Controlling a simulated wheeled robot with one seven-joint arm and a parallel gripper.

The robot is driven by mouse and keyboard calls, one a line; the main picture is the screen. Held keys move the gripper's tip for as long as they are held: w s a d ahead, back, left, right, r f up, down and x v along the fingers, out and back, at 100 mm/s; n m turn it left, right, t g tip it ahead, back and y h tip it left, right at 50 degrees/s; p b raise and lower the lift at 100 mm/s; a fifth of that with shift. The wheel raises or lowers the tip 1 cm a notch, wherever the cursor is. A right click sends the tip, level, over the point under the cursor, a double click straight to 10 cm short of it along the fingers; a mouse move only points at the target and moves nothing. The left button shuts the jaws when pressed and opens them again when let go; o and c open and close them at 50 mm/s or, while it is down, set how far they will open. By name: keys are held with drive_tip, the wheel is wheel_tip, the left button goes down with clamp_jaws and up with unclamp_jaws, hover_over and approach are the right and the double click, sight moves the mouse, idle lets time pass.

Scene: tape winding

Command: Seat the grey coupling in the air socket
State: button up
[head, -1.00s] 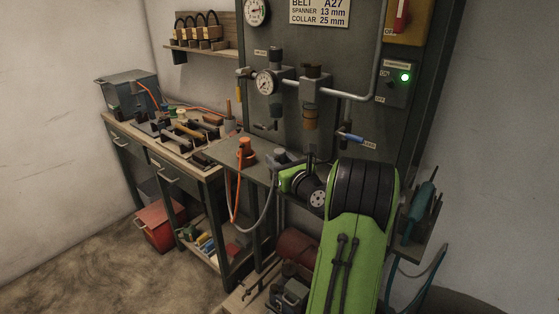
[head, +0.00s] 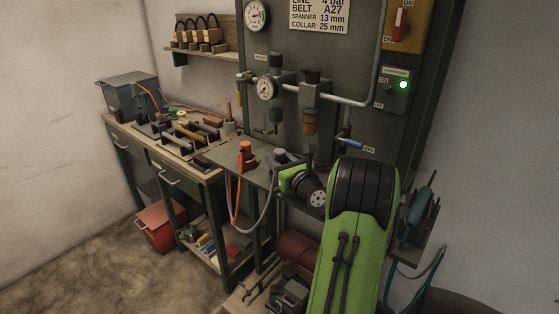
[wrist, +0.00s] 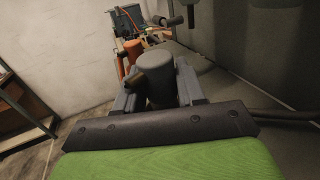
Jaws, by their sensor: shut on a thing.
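My gripper (wrist: 158,92) is shut on the grey coupling (wrist: 156,66). The coupling is a grey cylinder standing between the two fingers, with a darker brownish stub on its left side in the wrist view. In the head view my gripper (head: 288,166) is at the front shelf below the panel, right of an orange coupling (head: 246,149). The grey coupling (head: 281,155) shows there beside it, and a grey hose hangs below. I cannot clearly pick out the air socket; a blue-handled valve (head: 350,144) is on the pipework right of and above my gripper.
A gauge (head: 266,88) and regulators hang on the panel above the shelf (head: 222,155). The orange coupling's orange hose hangs under the shelf. A bench (head: 118,124) with tools stands left. A rack with a teal tool (head: 418,214) is at right. Open floor lies front left.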

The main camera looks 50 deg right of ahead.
drive_tip(key=shift+f+b, duration=0.4)
drive_tip(key=shift+f, duration=0.45)
idle(0.5)
drive_tip(key=shift+r, duration=0.2)
drive_tip(key=shift+r+p, duration=0.6)
drive_tip(key=shift+p, duration=0.3)
drive_tip(key=shift+r+p, duration=0.1)
drive_tip(key=shift+p, duration=0.25)
drive_tip(key=shift+f+b, duration=0.6)
drive_tip(key=shift+f, duration=0.25)
drive_tip(key=o, duration=0.8)
